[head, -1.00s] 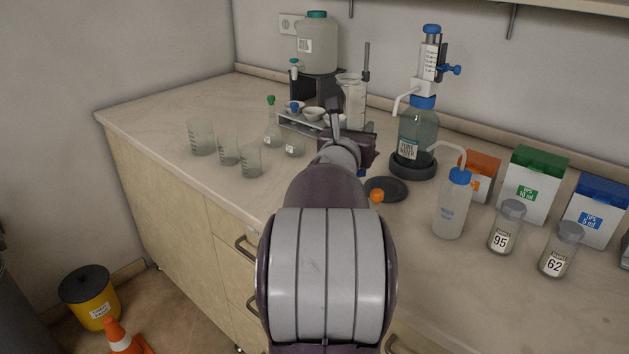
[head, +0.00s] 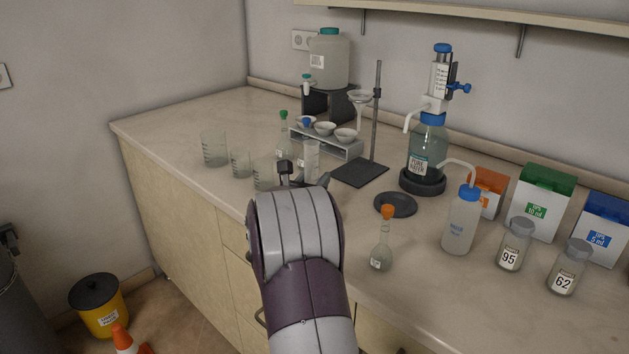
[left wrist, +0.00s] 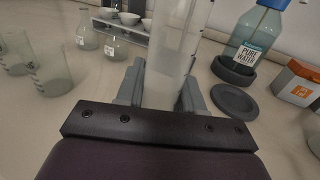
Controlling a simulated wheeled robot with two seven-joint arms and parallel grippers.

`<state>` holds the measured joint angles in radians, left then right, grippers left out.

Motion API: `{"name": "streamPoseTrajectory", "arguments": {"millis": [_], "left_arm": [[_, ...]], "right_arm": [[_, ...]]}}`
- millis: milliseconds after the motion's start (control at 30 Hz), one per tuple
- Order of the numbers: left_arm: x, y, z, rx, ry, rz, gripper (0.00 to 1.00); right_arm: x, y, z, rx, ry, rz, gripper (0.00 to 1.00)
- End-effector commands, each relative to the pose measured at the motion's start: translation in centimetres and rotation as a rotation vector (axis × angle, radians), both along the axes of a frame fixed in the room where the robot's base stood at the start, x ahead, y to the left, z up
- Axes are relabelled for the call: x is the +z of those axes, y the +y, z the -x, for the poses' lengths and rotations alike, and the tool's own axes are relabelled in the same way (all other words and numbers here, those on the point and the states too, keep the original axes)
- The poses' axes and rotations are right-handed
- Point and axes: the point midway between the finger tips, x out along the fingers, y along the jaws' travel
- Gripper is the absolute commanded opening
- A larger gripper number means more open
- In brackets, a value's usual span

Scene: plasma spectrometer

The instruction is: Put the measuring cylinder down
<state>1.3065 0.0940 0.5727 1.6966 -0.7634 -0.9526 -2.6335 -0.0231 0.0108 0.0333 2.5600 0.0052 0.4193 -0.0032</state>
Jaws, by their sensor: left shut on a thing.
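The measuring cylinder (head: 311,158) is a clear, tall, upright glass tube. My left gripper (head: 302,180) is shut on it over the front left of the worktop, beside the beakers. In the left wrist view the cylinder (left wrist: 176,45) stands between the two fingers (left wrist: 164,88). Its foot is hidden by my gripper and arm, so I cannot tell whether it touches the worktop (head: 190,104). My right gripper is not in view.
Several glass beakers (head: 214,149) stand just left. A green-stoppered flask (head: 284,145) and a rack with white bowls (head: 325,130) are behind. A retort stand (head: 360,172), a black disc (head: 395,204) and an orange-stoppered flask (head: 382,250) are right.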

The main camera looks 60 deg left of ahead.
Motion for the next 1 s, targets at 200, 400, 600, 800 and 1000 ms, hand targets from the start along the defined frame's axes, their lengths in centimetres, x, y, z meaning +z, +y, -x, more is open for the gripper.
{"name": "streamPoseTrajectory", "arguments": {"millis": [200, 400, 600, 800, 1000], "left_arm": [[-0.4, 0.0, 0.0, 0.000, 0.000, -0.001, 0.00], [-0.2, 0.0, 0.0, 0.000, 0.000, 0.000, 0.62], [0.1, 0.0, 0.0, 0.000, 0.000, 0.000, 0.62], [0.0, -1.9, 2.3, 0.003, 0.001, -0.001, 0.62], [0.1, -5.1, 6.1, 0.005, 0.001, -0.002, 0.62]], "right_arm": [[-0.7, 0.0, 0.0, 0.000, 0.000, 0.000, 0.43], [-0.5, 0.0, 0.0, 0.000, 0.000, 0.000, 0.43], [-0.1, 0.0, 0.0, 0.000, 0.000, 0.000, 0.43], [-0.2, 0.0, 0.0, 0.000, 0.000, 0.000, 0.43], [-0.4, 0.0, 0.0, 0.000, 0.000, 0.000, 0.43]]}}
